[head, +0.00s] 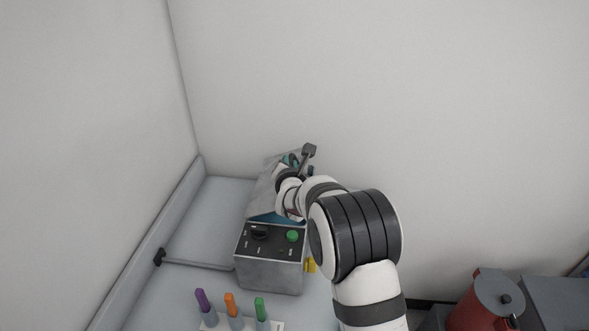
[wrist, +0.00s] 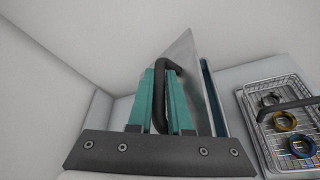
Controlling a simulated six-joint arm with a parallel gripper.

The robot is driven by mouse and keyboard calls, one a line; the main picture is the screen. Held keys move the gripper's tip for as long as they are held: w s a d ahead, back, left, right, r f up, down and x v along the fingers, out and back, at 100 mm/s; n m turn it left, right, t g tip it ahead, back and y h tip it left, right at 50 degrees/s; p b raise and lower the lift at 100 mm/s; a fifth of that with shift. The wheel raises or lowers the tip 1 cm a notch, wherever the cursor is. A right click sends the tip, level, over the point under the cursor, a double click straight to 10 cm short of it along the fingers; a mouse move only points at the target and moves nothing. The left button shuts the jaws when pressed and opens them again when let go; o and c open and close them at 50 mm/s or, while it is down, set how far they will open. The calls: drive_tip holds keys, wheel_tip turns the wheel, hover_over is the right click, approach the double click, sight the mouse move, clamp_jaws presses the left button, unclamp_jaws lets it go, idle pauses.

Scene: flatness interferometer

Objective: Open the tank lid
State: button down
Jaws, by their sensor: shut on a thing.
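The tank (head: 270,272) is a grey metal box with a dark control panel on its front, standing on the bench in the head view. Its grey lid (head: 262,196) is tilted up at a steep angle, and a strip of blue shows below it. In the wrist view the lid (wrist: 188,62) is a slanting plate beside the fingers. My gripper (head: 291,160) is at the raised lid, partly hidden by my own arm. In the wrist view its teal fingers (wrist: 163,75) are shut on the dark lid handle (wrist: 160,98).
A wire basket (wrist: 255,122) with several coloured rings is right of the tank in the wrist view. The panel has a black knob (head: 259,233) and a green button (head: 292,236). Purple, orange and green-topped items stand in front. A red container (head: 480,306) is at lower right.

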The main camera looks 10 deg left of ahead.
drive_tip(key=shift+a+r+n+h, duration=0.3)
drive_tip(key=shift+a+r, duration=0.05)
idle(0.3)
drive_tip(key=c, duration=1.1)
unclamp_jaws()
drive_tip(key=v, duration=1.5)
drive_tip(key=shift+s+d+r, duration=0.15)
drive_tip(key=shift+s, duration=0.2)
